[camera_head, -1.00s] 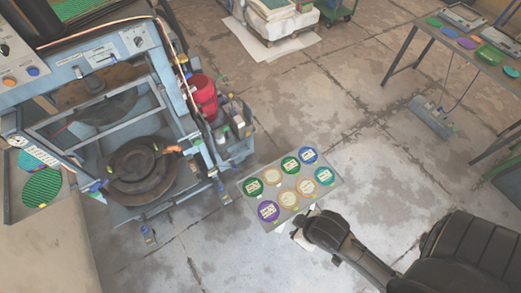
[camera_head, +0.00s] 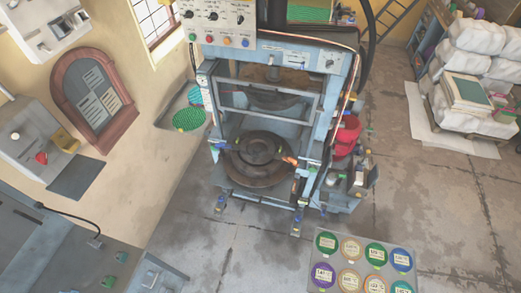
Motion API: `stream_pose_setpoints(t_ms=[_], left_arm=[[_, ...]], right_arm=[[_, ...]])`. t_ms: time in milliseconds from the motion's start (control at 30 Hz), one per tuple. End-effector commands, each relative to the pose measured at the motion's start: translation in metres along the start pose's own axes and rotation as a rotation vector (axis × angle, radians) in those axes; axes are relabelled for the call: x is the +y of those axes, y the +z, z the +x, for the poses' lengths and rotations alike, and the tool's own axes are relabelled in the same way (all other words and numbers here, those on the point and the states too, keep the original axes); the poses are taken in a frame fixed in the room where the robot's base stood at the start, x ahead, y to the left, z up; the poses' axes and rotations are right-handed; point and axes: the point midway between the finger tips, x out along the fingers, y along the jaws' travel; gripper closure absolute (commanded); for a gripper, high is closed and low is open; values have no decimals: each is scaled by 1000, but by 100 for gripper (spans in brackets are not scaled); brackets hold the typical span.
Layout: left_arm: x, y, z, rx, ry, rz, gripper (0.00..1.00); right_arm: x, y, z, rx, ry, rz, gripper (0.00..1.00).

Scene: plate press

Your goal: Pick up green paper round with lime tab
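A grey tray (camera_head: 338,262) holds several paper rounds at the lower right and runs off the bottom edge. In its back row are one green round (camera_head: 326,242) at the left and a second green round (camera_head: 376,254) further right. A third green round (camera_head: 401,287) is partly cut off at the bottom right. Small tabs show at some rims, but they are too small for me to tell which one is lime. Neither of my grippers is in view.
Cream rounds (camera_head: 351,248), a purple round (camera_head: 322,275) and a blue round (camera_head: 400,260) share the tray. The blue plate press (camera_head: 225,100) with a round dark platen (camera_head: 257,160) stands behind it. A red container (camera_head: 346,137) is at its right side. Open floor lies right.

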Motion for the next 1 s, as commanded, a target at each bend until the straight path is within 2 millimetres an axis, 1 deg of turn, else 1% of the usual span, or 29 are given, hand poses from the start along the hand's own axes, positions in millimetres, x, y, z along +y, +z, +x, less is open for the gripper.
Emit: stream_pose_setpoints(t_ms=[133, 700, 900, 1000], left_arm=[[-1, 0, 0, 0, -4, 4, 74], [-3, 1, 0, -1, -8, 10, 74], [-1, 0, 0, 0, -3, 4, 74], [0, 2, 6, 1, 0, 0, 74]], right_arm=[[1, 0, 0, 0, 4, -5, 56], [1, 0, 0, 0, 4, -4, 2], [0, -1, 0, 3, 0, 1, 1], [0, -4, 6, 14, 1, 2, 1]])
